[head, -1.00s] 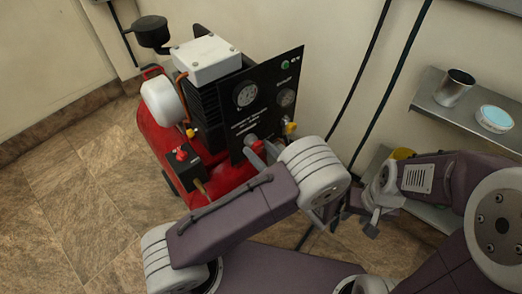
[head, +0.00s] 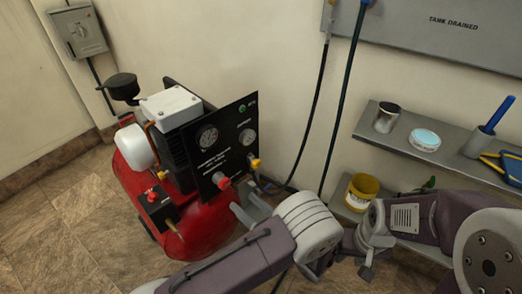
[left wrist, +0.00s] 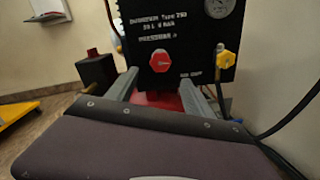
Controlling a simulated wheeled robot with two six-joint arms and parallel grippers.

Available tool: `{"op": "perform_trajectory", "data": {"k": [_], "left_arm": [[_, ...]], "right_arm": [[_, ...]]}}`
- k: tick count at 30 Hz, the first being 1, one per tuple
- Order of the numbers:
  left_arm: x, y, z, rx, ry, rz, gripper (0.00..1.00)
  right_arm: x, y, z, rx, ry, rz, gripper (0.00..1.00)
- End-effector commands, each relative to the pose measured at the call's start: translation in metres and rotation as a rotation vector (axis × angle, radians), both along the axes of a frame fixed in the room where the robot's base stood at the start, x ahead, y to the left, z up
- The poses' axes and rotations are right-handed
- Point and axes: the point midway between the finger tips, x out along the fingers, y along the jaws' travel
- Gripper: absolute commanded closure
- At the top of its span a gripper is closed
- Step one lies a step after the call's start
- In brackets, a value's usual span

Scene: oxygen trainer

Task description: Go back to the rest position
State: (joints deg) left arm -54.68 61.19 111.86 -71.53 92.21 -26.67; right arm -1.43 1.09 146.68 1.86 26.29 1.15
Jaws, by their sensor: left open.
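My left gripper (head: 252,208) is open and empty, just in front of the compressor's black panel (head: 222,150). In the left wrist view its two grey fingers (left wrist: 160,88) are spread apart, below the panel's red knob (left wrist: 160,61), with nothing between them. The knob also shows in the head view (head: 222,181), up and left of the fingers. My right gripper (head: 367,258) hangs at the lower right of the head view, partly hidden; I cannot tell its jaws.
The red compressor tank (head: 205,225) stands on the tiled floor at left. At right, a wall shelf (head: 395,145) holds a metal cup (head: 386,118) and a blue-topped dish (head: 425,139). A yellow tub (head: 361,191) stands lower. Two hoses (head: 343,100) hang on the wall.

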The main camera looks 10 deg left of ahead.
Motion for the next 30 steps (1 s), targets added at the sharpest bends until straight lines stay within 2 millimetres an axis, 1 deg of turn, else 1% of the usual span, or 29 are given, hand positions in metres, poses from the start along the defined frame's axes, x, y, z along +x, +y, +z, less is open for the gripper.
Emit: {"op": "perform_trajectory", "data": {"k": [2, 4, 5, 7, 8, 9, 10, 12, 14, 15, 16, 18, 20, 21, 23, 25, 27, 29, 30], "left_arm": [[0.0, 0.0, 0.0, 0.0, 0.0, 0.0, 0.4], [-0.002, 0.006, 0.0, -0.019, 0.0, 0.024, 0.4], [-0.004, 0.012, 0.0, -0.041, 0.001, 0.053, 0.4], [-0.016, 0.039, -0.002, -0.146, 0.0, 0.181, 0.4], [-0.026, 0.054, -0.003, -0.215, -0.007, 0.266, 0.4], [-0.044, 0.075, -0.008, -0.334, -0.026, 0.407, 0.4], [-0.061, 0.088, -0.012, -0.437, -0.053, 0.526, 0.4], [-0.1, 0.104, -0.024, -0.677, -0.147, 0.8, 0.4], [-0.124, 0.102, -0.032, -0.87, -0.26, 1.015, 0.4], [-0.135, 0.096, -0.036, -0.989, -0.346, 1.146, 0.4], [-0.14, 0.091, -0.037, -1.073, -0.415, 1.235, 0.4], [-0.143, 0.078, -0.038, -1.248, -0.587, 1.423, 0.4], [-0.139, 0.07, -0.035, -1.383, -0.748, 1.562, 0.4], [-0.134, 0.066, -0.031, -1.466, -0.86, 1.643, 0.4], [-0.123, 0.064, -0.024, -1.579, -1.039, 1.754, 0.4], [-0.108, 0.067, -0.012, -1.701, -1.265, 1.859, 0.4], [-0.108, 0.064, 0.025, -1.697, -1.254, 1.859, 0.4], [-0.108, 0.064, 0.044, -1.696, -1.248, 1.857, 0.4], [-0.108, 0.064, 0.057, -1.695, -1.247, 1.856, 0.4]], "right_arm": [[0.0, 0.0, 0.0, 0.0, 0.0, 0.0, 0.64], [0.0, 0.0, 0.0, 0.0, 0.0, 0.0, 0.64], [0.0, 0.0, 0.0, 0.0, 0.0, 0.0, 0.64], [0.0, 0.0, 0.0, 0.0, 0.0, 0.0, 0.64], [0.0, 0.0, 0.0, 0.0, 0.0, 0.0, 0.64], [0.0, 0.0, 0.0, 0.0, 0.0, 0.0, 0.64], [0.0, 0.0, 0.0, 0.0, 0.0, 0.0, 0.64], [0.0, 0.0, 0.0, 0.0, 0.0, 0.0, 0.64], [0.0, 0.0, 0.0, 0.0, 0.0, 0.0, 0.64], [0.0, 0.0, 0.0, 0.0, 0.0, 0.0, 0.64], [0.0, 0.0, 0.0, 0.0, 0.0, 0.0, 0.64], [0.0, 0.0, 0.0, 0.0, 0.0, 0.0, 0.64], [0.0, 0.0, 0.0, 0.0, 0.0, 0.0, 0.64], [0.0, 0.0, 0.0, 0.0, 0.0, 0.0, 0.64], [0.0, 0.0, 0.0, 0.0, 0.0, 0.0, 0.64], [0.0, 0.0, 0.0, 0.0, 0.0, 0.0, 0.64], [0.0, 0.0, 0.039, 0.0, 0.001, 0.0, 0.64], [0.0, 0.0, 0.059, 0.0, -0.001, 0.0, 0.64], [0.0, 0.0, 0.072, 0.0, -0.001, 0.0, 0.64]]}}
